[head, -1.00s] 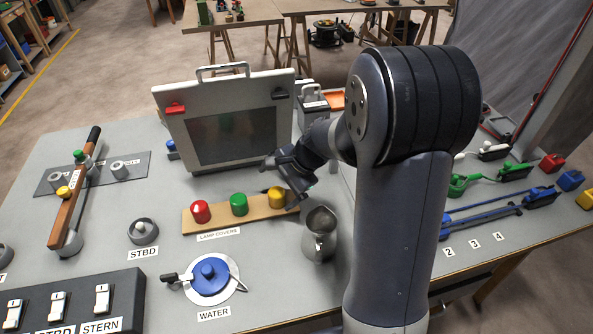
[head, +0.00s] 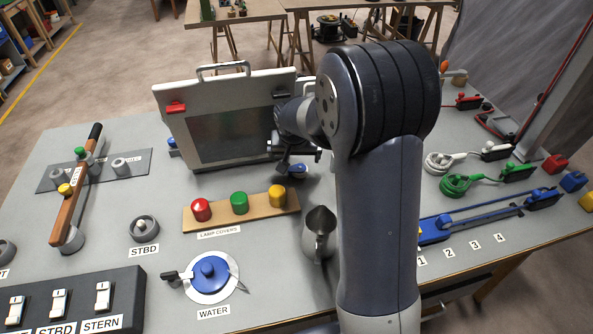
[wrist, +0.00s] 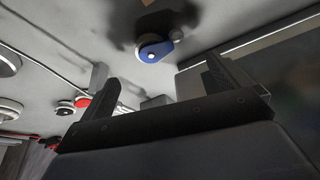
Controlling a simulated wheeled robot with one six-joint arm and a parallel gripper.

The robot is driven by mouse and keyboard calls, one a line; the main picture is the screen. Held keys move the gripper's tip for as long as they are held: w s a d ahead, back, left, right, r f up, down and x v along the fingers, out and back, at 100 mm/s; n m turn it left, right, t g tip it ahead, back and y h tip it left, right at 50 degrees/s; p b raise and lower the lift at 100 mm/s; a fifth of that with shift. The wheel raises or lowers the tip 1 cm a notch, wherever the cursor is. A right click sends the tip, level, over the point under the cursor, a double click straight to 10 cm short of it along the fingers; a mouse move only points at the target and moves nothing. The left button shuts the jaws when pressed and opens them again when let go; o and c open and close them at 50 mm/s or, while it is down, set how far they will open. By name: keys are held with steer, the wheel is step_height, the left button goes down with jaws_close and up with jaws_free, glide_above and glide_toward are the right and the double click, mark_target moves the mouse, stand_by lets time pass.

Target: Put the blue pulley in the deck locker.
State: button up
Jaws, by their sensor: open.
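The blue pulley (head: 297,170), small and rounded with a pale centre, lies on the bench just right of the deck locker. In the wrist view the blue pulley (wrist: 153,50) shows beyond and between the finger ends, apart from both. My gripper (head: 298,158) is open and empty, close above the pulley. Its two spread dark fingers show in the wrist view (wrist: 162,85). What I take for the deck locker (head: 172,130) is a pale upright case with a top handle, a red latch and a dark front window. Its front looks closed.
A metal jug (head: 319,236) stands in front of my gripper. The lamp cover board (head: 240,214) with red, green and yellow covers lies before the locker. Coiled cords (head: 456,184) and blue rails (head: 480,220) lie right of my arm. Bare bench shows between board and locker.

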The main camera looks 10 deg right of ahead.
mark_target(294, 168)
steer(key=shift+p+x, duration=0.4)
steer(key=shift+x, duration=2.75)
steer(key=shift+s+a, duration=0.15)
steer(key=c, duration=1.2)
steer(key=shift+s, duration=0.1)
